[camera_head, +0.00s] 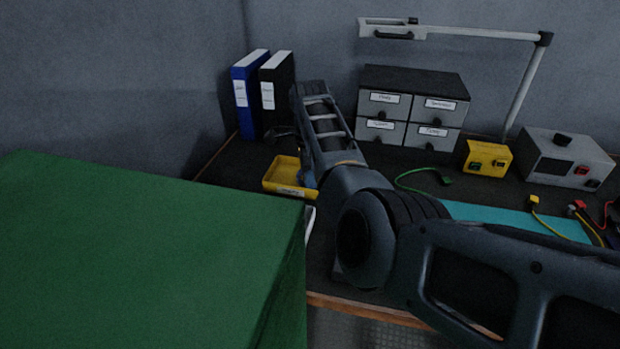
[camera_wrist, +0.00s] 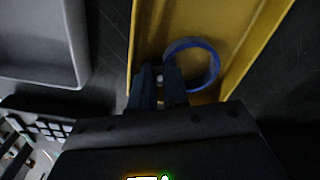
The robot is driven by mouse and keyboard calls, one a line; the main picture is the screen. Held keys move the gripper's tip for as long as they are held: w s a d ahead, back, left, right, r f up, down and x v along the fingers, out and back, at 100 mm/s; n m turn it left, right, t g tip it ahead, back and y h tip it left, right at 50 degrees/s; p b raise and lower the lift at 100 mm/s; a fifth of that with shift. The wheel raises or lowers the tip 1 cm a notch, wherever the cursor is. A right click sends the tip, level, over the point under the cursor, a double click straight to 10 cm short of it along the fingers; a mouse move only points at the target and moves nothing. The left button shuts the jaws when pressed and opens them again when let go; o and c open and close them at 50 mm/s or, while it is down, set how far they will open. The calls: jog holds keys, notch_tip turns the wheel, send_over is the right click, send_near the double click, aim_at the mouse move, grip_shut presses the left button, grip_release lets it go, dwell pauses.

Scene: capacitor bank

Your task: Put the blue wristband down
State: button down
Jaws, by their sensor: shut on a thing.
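The blue wristband (camera_wrist: 214,66) is a ring in the wrist view. It lies between the fingertips of my gripper (camera_wrist: 162,82), which is shut on its left edge. The wristband is over the yellow tray (camera_wrist: 236,30); I cannot tell whether it touches the tray floor. In the head view the yellow tray (camera_head: 283,172) is on the dark bench, left of my arm. A small blue patch of the wristband may show beside my gripper there, but my arm hides most of it.
A blue binder (camera_head: 244,98) and a black binder (camera_head: 275,92) stand behind the tray. A drawer unit (camera_head: 412,105) stands behind my arm. A green block (camera_head: 140,240) fills the near left. A grey tray (camera_wrist: 42,40) lies beside the yellow one.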

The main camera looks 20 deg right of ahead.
jog(key=shift+f, duration=0.2)
jog(key=c, duration=1.4)
grip_release()
jog(key=shift+r, duration=0.1)
notch_tip(320, 180, up, 12)
jog(key=p, duration=0.1)
jog(key=shift+r, duration=0.15)
